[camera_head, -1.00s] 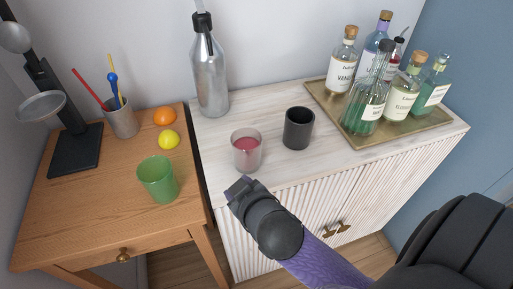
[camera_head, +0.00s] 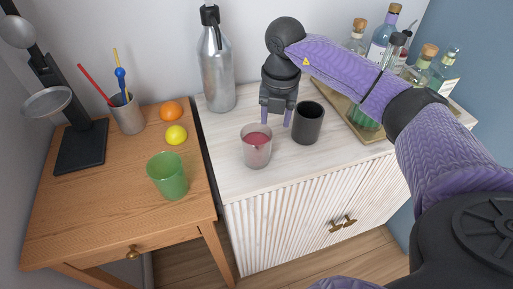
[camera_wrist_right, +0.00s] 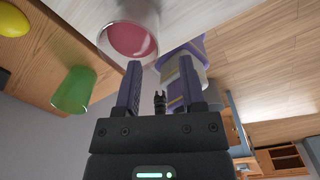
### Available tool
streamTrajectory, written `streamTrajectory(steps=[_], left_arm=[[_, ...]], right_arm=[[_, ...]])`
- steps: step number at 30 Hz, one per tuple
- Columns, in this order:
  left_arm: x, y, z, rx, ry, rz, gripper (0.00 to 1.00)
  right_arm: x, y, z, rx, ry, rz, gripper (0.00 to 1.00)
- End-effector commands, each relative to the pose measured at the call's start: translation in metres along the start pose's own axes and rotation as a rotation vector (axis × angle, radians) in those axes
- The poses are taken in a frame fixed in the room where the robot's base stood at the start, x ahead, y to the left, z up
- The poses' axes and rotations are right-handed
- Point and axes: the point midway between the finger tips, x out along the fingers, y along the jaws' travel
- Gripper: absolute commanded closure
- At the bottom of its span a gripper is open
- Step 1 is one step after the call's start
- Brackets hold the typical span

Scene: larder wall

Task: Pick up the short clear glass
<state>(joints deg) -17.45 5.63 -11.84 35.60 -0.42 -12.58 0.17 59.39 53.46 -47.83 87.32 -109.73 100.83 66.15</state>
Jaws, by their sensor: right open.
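The short clear glass (camera_head: 256,148) stands upright on the white cabinet top, with a pinkish-red content inside. In the right wrist view the glass (camera_wrist_right: 130,38) shows at the top, just beyond the left finger. My right gripper (camera_head: 276,119) points down behind the glass and slightly to its right, close to the dark cup. In the wrist view its two fingers (camera_wrist_right: 161,85) are apart with nothing held between them. I cannot tell the exact gap to the glass. My left gripper is not in view.
A dark grey cup (camera_head: 308,125) stands right of the glass, close to my gripper. A steel bottle (camera_head: 217,75) stands behind. A tray of bottles (camera_head: 372,138) is at right, partly hidden by my arm. A green tumbler (camera_head: 168,178) and fruit are on the wooden table.

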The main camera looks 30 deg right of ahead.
Motion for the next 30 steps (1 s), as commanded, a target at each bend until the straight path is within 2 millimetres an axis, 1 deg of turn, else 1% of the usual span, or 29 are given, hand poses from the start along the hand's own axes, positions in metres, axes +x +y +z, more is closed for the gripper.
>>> streamTrajectory(steps=[1, 3, 6, 8, 12, 14, 16, 20, 21, 23, 24, 26, 27, 28, 30], left_arm=[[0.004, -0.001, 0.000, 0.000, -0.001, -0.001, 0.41], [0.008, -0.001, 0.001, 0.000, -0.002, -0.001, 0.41], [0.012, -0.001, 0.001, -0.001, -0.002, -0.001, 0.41], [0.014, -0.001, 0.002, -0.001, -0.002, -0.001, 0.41], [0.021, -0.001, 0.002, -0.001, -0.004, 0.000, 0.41], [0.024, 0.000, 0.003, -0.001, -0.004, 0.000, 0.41], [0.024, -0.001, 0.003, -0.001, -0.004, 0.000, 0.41], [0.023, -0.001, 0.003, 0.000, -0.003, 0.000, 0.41], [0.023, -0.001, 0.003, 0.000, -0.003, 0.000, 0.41], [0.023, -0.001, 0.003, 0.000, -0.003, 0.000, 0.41], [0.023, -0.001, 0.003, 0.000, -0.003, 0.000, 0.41], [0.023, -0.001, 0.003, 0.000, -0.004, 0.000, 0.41], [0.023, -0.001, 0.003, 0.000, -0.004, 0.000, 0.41], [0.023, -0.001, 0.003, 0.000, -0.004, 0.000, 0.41], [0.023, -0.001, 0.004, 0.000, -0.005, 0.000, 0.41]], right_arm=[[0.011, -0.001, -0.001, 0.000, 0.004, -0.005, 0.49], [0.026, 0.000, -0.002, -0.002, 0.006, -0.003, 0.49], [0.044, 0.001, -0.002, -0.003, 0.006, -0.001, 0.49], [0.053, 0.002, -0.003, -0.004, 0.006, 0.001, 0.49], [0.081, 0.004, -0.006, -0.006, 0.008, 0.000, 0.49], [0.091, 0.004, -0.006, -0.006, 0.008, 0.001, 0.49], [0.096, 0.004, -0.005, -0.006, 0.006, 0.001, 0.49], [0.094, 0.004, -0.005, -0.007, 0.005, 0.003, 0.49], [0.093, 0.004, -0.005, -0.007, 0.005, 0.004, 0.53], [0.093, 0.004, -0.005, -0.007, 0.005, 0.004, 0.66], [0.093, 0.004, -0.005, -0.007, 0.005, 0.004, 0.74], [0.093, 0.004, -0.005, -0.007, 0.006, 0.004, 0.87], [0.093, 0.004, -0.005, -0.007, 0.006, 0.004, 0.95], [0.093, 0.004, -0.005, -0.007, 0.006, 0.004, 1.00], [0.093, 0.004, -0.005, -0.007, 0.006, 0.004, 1.00]])
